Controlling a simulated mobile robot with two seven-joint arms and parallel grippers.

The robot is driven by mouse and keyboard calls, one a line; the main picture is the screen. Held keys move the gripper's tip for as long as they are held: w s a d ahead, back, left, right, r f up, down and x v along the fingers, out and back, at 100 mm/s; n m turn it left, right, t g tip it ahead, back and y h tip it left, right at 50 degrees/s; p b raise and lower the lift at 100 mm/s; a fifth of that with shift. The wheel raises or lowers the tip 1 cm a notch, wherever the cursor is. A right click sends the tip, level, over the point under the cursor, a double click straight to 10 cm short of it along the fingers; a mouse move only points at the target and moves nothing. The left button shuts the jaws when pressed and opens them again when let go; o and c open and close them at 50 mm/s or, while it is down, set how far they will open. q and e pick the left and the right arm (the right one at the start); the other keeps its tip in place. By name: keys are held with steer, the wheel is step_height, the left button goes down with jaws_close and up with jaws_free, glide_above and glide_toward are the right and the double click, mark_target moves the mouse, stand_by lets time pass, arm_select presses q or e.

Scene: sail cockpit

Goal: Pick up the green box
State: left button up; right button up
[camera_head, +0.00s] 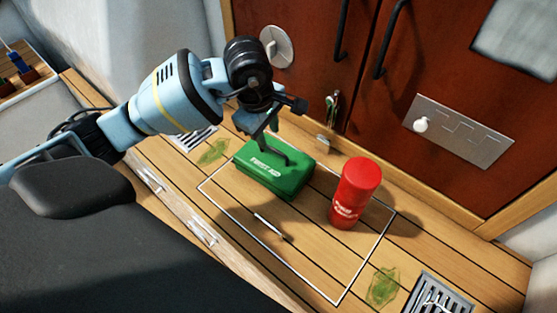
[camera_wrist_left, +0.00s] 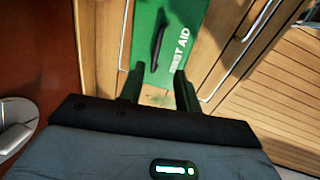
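The green box (camera_head: 288,184) lies on the wooden counter, with white "FIRST AID" lettering and a dark handle on top. My left gripper (camera_head: 267,128) is above the back of the box, pointing down. In the left wrist view, the green box (camera_wrist_left: 196,14) lies ahead of the two fingers of my left gripper (camera_wrist_left: 158,86). The fingers are apart with nothing between them. The dark handle (camera_wrist_left: 159,42) lies ahead of the gap. Whether a finger touches the lid I cannot tell. My right gripper is not in view.
A red cylinder (camera_head: 355,195) stands right of the box. A small slim metallic object (camera_head: 270,227) lies in front of it, inside a white outline. Green translucent patches (camera_head: 382,287) and vent grilles (camera_head: 444,297) lie on the counter. Red-brown cabinet doors (camera_head: 420,60) rise behind.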

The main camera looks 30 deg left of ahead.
mark_target(275, 150)
arm_select(q)
steer(key=shift+w+a+f, duration=0.1)
steer(key=shift+w+f, duration=0.05)
steer(key=shift+f, duration=0.45)
steer(key=shift+w+f, duration=0.15)
steer(key=shift+f, duration=0.45)
steer(key=shift+w+d+f+b, duration=0.1)
steer(key=shift+w+f+b, duration=0.15)
steer(key=shift+f, duration=0.6)
steer(key=shift+w+d+f+b, duration=0.15)
steer(key=shift+w+f+b, duration=0.05)
steer(key=shift+f, duration=0.6)
steer(key=shift+w+d+f+b, duration=0.1)
steer(key=shift+w+f+b, duration=0.15)
steer(key=shift+f, duration=0.6)
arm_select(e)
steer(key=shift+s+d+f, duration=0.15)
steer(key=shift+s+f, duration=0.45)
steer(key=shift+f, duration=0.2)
arm_select(q)
jaws_close()
steer(key=shift+r, duration=0.1)
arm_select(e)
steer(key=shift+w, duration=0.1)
